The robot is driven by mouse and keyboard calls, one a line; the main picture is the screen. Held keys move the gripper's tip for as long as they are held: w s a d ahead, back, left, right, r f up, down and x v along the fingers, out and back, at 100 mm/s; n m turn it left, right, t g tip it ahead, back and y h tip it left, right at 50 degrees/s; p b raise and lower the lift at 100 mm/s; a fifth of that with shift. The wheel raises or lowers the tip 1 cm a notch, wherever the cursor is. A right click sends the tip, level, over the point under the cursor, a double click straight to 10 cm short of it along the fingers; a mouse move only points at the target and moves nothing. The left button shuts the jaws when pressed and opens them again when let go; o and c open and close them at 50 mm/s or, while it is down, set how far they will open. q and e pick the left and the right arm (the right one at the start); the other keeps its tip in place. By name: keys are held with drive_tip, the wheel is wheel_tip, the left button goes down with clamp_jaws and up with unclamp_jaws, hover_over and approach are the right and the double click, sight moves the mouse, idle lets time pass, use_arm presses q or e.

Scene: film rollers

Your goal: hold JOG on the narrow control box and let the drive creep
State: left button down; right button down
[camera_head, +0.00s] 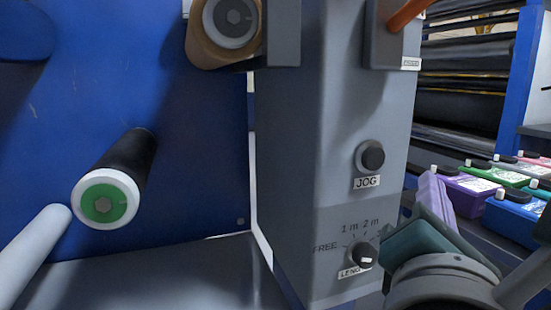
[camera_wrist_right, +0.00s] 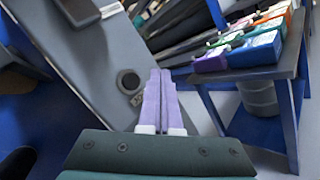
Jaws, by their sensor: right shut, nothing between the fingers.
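The narrow grey control box (camera_head: 300,130) stands in the middle of the head view. Its round dark JOG button (camera_head: 372,157) sits in a grey ring above a JOG label; the button also shows in the right wrist view (camera_wrist_right: 128,80). Below it is a length knob (camera_head: 362,254) with FREE, 1 m and 2 m marks. My right gripper (camera_head: 432,178) is shut and empty, to the right of the button and apart from it in the head view. In the wrist view its purple fingertips (camera_wrist_right: 160,72) are together, right of the button. My left gripper is not in view.
A blue machine panel (camera_head: 200,150) at left carries a black roller with a green-and-white end (camera_head: 103,200) and a brown roll (camera_head: 226,25). An orange handle (camera_head: 407,15) is at the box's top. Coloured cartridges (camera_head: 474,190) lie on a bench at right.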

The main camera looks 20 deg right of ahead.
sight(384, 159)
drive_tip(key=w, duration=0.3)
drive_tip(key=w+b, duration=0.1)
drive_tip(key=w, duration=0.1)
drive_tip(key=shift+w+a, duration=0.2)
drive_tip(key=shift+w, duration=0.2)
idle(1.1)
drive_tip(key=shift+w, duration=0.1)
idle(0.6)
drive_tip(key=shift+w+b, duration=0.3)
drive_tip(key=shift+w+a, duration=0.1)
drive_tip(key=shift+w, duration=0.35)
idle(0.5)
idle(2.4)
